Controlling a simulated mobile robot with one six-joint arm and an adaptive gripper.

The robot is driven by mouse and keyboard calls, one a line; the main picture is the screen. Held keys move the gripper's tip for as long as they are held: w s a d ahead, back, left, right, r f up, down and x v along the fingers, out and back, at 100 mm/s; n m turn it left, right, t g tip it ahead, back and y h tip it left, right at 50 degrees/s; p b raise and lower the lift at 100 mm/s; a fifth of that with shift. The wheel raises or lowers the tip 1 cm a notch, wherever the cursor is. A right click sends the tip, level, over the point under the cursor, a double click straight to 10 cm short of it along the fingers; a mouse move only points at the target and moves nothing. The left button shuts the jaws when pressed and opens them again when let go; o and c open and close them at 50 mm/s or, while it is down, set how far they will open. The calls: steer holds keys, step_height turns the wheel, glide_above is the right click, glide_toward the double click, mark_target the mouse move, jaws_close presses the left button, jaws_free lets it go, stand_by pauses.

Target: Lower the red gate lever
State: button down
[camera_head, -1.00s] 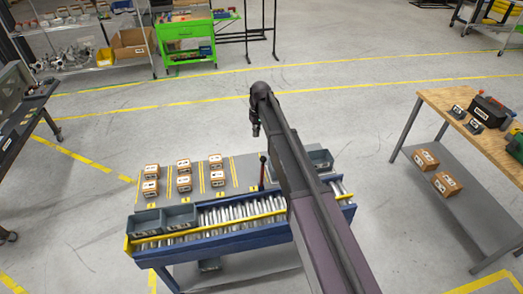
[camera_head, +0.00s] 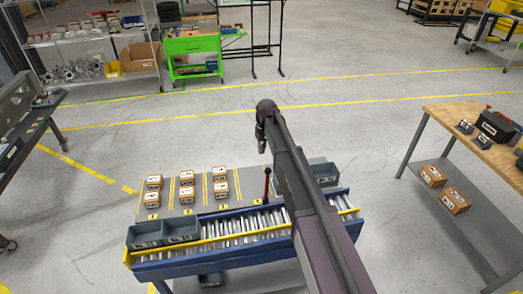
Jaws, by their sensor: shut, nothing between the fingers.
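My gripper (camera_head: 261,148) is a small dark shape hanging at the arm's far end. It is shut and empty. In the picture it sits just above and slightly left of the lever's top, with a gap between them. The fingers are too small to make out, and depth to the lever is hard to judge. My arm hides part of the conveyor right of the lever.
Several brown boxes (camera_head: 188,177) stand on the grey deck behind the conveyor. Grey bins (camera_head: 146,234) sit at its left end, another bin (camera_head: 325,173) behind at right. A wooden workbench (camera_head: 455,122) stands right. Open floor lies beyond.

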steer(key=shift+f+b, duration=3.2)
steer(key=shift+f, duration=0.35)
steer(key=shift+s+d+r+p, duration=0.25)
steer(key=shift+s, duration=0.3)
steer(key=shift+s+d+r+p, duration=0.2)
steer(key=shift+s+d, duration=0.1)
steer(key=shift+s, duration=0.3)
steer(key=shift+s+d+r+p, duration=0.25)
steer(key=shift+s, duration=0.3)
